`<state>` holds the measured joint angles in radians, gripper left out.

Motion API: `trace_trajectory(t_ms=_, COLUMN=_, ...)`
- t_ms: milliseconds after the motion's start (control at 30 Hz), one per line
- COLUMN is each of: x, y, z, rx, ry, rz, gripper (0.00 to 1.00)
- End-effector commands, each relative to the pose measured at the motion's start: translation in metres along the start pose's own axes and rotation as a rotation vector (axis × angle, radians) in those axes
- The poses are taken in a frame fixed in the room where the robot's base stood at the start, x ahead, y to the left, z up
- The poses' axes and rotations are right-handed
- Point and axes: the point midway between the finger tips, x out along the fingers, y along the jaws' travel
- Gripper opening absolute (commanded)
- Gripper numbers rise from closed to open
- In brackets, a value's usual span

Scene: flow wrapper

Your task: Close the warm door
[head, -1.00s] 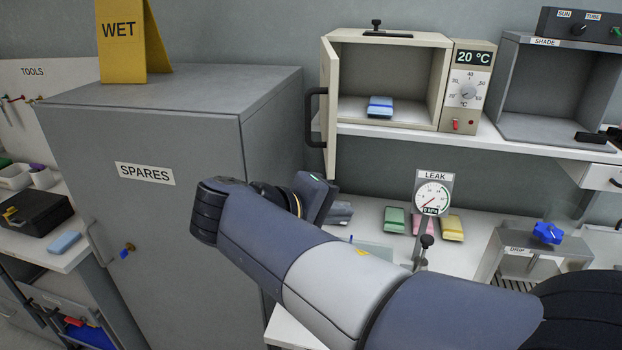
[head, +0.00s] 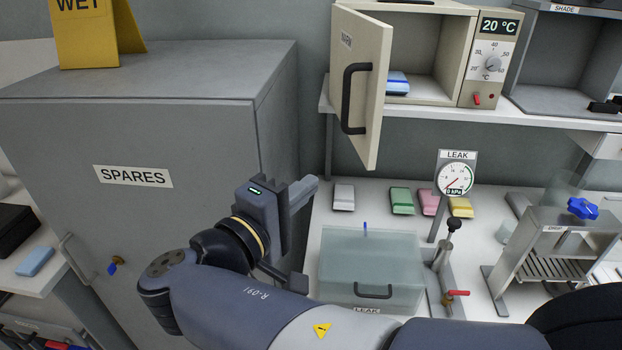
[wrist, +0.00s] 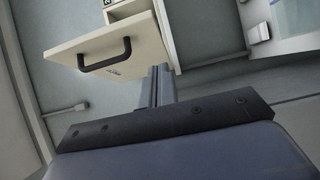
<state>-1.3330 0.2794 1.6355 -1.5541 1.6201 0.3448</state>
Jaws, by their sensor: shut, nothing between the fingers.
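The warm door (head: 362,75) is a cream panel with a WARM label and a black handle (head: 353,98). It hangs partly open at the left of the warm cabinet (head: 486,70), its outer face towards me, covering the left part of the opening. The door and handle also show in the wrist view (wrist: 105,42). My gripper (head: 308,188) is shut and empty, below and left of the door in the head view, above the bench's left end.
A blue pack (head: 398,86) lies inside the cabinet. The grey SPARES cabinet (head: 200,130) stands close left of my gripper. Below are a clear LEAK box (head: 345,262), a gauge (head: 455,178) and several coloured packs. The shelf edge (head: 450,118) runs under the warm cabinet.

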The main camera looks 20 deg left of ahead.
Motion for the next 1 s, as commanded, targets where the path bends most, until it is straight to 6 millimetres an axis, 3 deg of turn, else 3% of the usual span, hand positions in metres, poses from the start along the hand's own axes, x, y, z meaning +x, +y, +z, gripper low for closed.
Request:
trace_trajectory(t_ms=267, x=0.055, y=0.002, z=0.001, rx=-0.001, ry=-0.005, rz=0.000, gripper=0.00)
trace_trajectory(t_ms=400, x=0.070, y=0.002, z=0.016, rx=-0.001, ry=-0.004, rz=-0.001, gripper=0.00)
trace_trajectory(t_ms=633, x=0.082, y=0.000, z=0.028, rx=-0.001, ry=-0.001, rz=-0.001, gripper=0.00)
trace_trajectory(t_ms=1000, x=0.083, y=-0.001, z=0.029, rx=0.000, ry=0.000, rz=-0.001, gripper=0.00)
